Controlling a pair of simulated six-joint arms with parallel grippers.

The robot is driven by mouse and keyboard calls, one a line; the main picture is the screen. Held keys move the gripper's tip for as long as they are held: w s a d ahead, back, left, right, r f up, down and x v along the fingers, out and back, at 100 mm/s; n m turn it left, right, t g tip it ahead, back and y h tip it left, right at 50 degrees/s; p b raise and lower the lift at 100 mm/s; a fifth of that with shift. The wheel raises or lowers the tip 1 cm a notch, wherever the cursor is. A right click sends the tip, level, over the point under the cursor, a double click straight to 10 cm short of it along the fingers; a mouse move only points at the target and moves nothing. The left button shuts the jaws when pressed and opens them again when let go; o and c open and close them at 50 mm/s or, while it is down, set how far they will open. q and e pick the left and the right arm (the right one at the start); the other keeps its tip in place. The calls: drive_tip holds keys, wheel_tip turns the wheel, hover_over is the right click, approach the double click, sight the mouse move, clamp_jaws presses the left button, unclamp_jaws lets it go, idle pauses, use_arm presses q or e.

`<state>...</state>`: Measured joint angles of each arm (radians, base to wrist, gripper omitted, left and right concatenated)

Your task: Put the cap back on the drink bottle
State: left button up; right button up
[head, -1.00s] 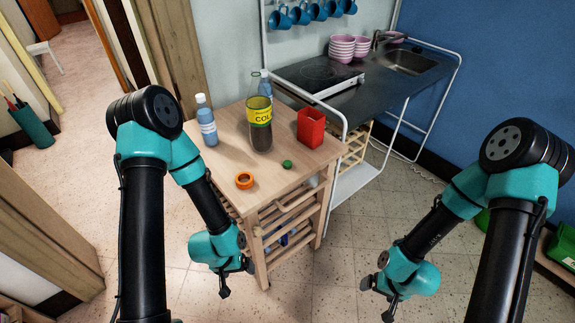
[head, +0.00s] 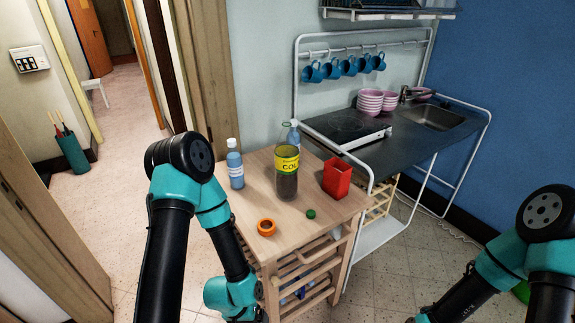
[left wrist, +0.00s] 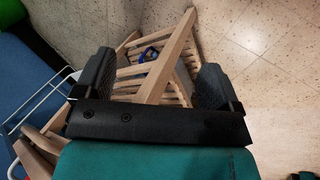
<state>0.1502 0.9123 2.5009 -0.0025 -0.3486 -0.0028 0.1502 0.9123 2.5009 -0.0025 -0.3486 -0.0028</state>
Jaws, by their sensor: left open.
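The drink bottle (head: 287,174) with a yellow label and dark contents stands upright on the wooden cart top (head: 325,209). A small green cap (head: 310,213) lies on the cart near its front edge, apart from the bottle. My left gripper is open and empty in the left wrist view (left wrist: 152,85), pointing down past the cart's slatted shelves.
A blue bottle (head: 235,164), another blue bottle (head: 294,134), an orange ring (head: 266,227) and a red container (head: 337,178) stand on the cart. A kitchen counter (head: 400,150) with a sink is behind right. Floor is free right of the cart.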

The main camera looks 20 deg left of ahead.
use_arm(q)
drive_tip(key=c, duration=0.4)
drive_tip(key=shift+w, duration=0.1)
